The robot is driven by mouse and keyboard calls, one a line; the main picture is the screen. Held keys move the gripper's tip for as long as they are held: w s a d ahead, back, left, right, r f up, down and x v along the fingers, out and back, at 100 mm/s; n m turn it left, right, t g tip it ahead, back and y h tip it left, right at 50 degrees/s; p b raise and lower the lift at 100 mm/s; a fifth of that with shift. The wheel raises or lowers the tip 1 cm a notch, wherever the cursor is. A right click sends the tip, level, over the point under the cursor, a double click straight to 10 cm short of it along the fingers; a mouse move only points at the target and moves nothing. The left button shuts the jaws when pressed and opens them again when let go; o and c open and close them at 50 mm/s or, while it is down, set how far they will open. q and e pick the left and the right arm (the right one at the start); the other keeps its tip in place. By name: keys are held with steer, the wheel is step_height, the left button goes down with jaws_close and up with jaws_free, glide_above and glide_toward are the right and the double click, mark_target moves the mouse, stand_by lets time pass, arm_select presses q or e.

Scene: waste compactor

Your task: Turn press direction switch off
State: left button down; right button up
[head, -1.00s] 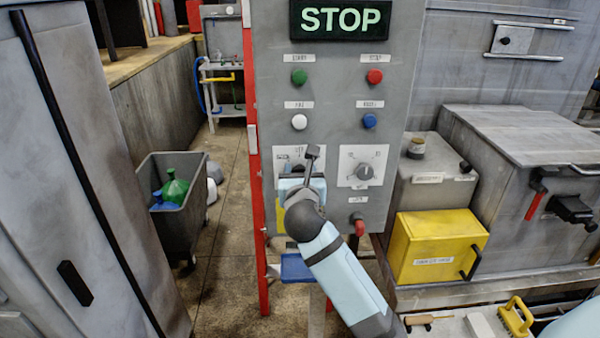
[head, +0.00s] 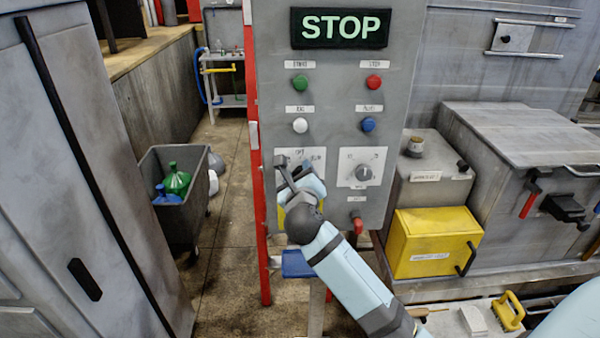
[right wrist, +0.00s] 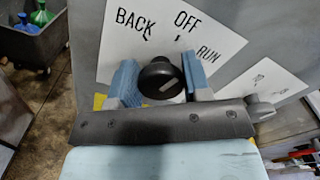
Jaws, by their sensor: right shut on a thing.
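The press direction switch is a round black knob (right wrist: 160,80) with a light pointer mark, on a white plate (right wrist: 185,30) lettered BACK, OFF and RUN. In the right wrist view the mark slants up and right; I cannot tell exactly which label it lines up with. My right gripper (right wrist: 161,82) has its blue fingers on either side of the knob and is shut on it. In the head view the right gripper (head: 303,182) is tilted over the plate and hides most of the knob. My left gripper is not in view.
The grey control panel (head: 335,85) has a lit STOP sign (head: 340,28), several coloured buttons, a second dial (head: 362,173) close right and a red-tipped lever (head: 357,225) below it. A yellow box (head: 430,243) is right, a grey bin (head: 175,215) left.

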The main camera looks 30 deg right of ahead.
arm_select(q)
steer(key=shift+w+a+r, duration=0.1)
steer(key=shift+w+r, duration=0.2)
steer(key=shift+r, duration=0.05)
arm_select(e)
steer(key=shift+n, duration=1.2)
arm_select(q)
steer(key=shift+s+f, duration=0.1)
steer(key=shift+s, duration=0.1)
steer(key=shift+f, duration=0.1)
arm_select(e)
steer(key=o, duration=0.9)
arm_select(q)
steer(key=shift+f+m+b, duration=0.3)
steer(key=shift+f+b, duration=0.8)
steer(key=shift+b, duration=0.5)
arm_select(e)
steer(key=v, duration=1.4)
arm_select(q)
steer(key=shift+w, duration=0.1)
arm_select(e)
steer(key=shift+w, duration=0.15)
